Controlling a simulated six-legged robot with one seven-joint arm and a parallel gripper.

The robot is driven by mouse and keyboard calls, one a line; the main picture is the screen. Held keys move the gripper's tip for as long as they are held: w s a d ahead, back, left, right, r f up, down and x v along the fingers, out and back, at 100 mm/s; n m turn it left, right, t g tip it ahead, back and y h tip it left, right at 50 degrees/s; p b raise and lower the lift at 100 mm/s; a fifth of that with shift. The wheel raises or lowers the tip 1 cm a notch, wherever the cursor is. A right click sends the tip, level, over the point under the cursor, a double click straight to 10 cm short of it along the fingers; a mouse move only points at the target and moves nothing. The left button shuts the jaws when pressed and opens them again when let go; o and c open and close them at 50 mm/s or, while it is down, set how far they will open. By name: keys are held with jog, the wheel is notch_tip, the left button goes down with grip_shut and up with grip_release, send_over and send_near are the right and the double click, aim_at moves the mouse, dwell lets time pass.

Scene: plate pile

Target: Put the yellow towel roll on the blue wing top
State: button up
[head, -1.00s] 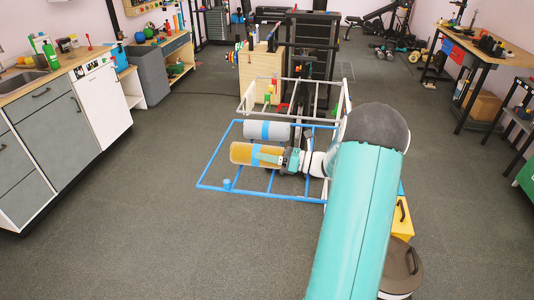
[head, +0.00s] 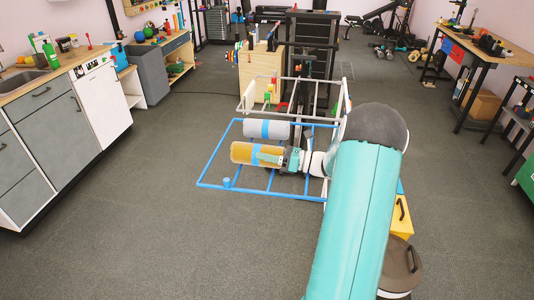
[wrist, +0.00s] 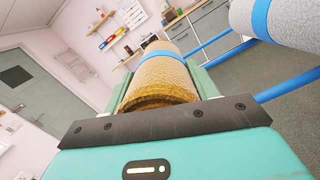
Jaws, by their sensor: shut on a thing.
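The yellow towel roll (head: 242,152), with a blue band around it, lies sideways at the blue wing top (head: 210,170), a flat frame of blue bars. My gripper (head: 272,155) is shut on the roll near its right end. In the wrist view the yellow roll (wrist: 163,78) sits between my gripper's fingers (wrist: 155,95). The roll appears over the wing's bars; I cannot tell whether it touches them. The wing's blue bars (wrist: 288,88) also show at the right of the wrist view.
A grey roll (head: 282,130) with a blue band lies on the wing just behind the yellow one. A white rail frame (head: 262,116) stands behind the wing. A yellow box (head: 400,222) and a round lidded bin (head: 402,268) stand at right. The floor at left is clear.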

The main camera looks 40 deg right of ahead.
aim_at(267, 147)
jog(key=shift+s+a+f, duration=0.1)
jog(key=shift+a+f, duration=0.05)
jog(key=shift+f, duration=0.35)
jog(key=shift+s+a+f, duration=0.1)
jog(key=shift+f, duration=0.35)
jog(key=o, duration=1.2)
jog(key=shift+w, duration=0.1)
jog(key=shift+o, duration=0.2)
jog(key=r, duration=0.5)
jog(key=shift+w+d, duration=0.1)
jog(key=shift+d, duration=0.1)
jog(key=s+a+r, duration=0.6)
jog(key=s+r, duration=0.3)
jog(key=s, duration=0.3)
jog(key=shift+s+a+r, duration=0.2)
jog(key=shift+a+r, duration=0.1)
jog(key=shift+r, duration=0.1)
